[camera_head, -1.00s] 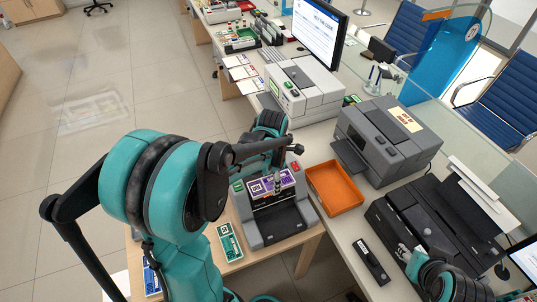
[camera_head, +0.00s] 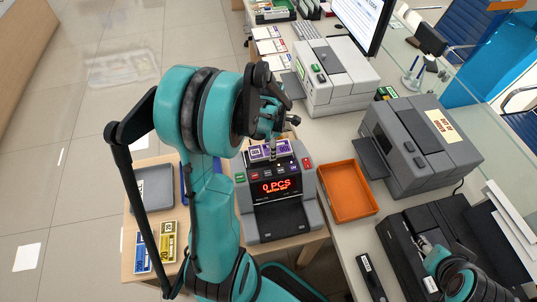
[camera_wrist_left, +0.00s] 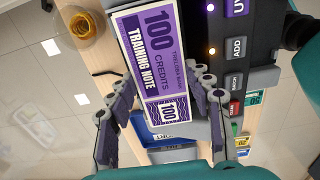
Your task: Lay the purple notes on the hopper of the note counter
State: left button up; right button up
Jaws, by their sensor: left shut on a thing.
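The purple notes (camera_head: 262,152) are a bundle marked 100. In the head view they are at the top back of the note counter (camera_head: 310,205), above its lit "0 PCS" display. I cannot tell whether they touch the hopper, which is hidden by the notes and my arm. My left gripper (camera_head: 272,138) is shut on the notes. In the left wrist view the fingers (camera_wrist_left: 166,92) are on both sides of the bundle (camera_wrist_left: 150,45), near its lower end. The counter's buttons (camera_wrist_left: 236,48) are just right of it. My right gripper (camera_head: 428,246) is at lower right, partly seen.
An orange tray (camera_head: 322,180) stands right of the counter, with a grey machine (camera_head: 400,120) beyond it. Yellow notes (camera_head: 168,243) and blue notes (camera_head: 142,252) lie on the wooden table at left, near a grey tray (camera_head: 135,190). My left arm hides part of the table.

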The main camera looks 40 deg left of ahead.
pick_arm(q)
jog(key=shift+s+a+f, duration=0.1)
jog(key=shift+a+f, duration=0.1)
jog(key=shift+a, duration=0.15)
jog(key=shift+f, duration=0.2)
jog(key=shift+f+b, duration=0.7)
jog(key=shift+f, duration=1.15)
jog(key=o, duration=1.2)
jog(key=shift+f, duration=0.1)
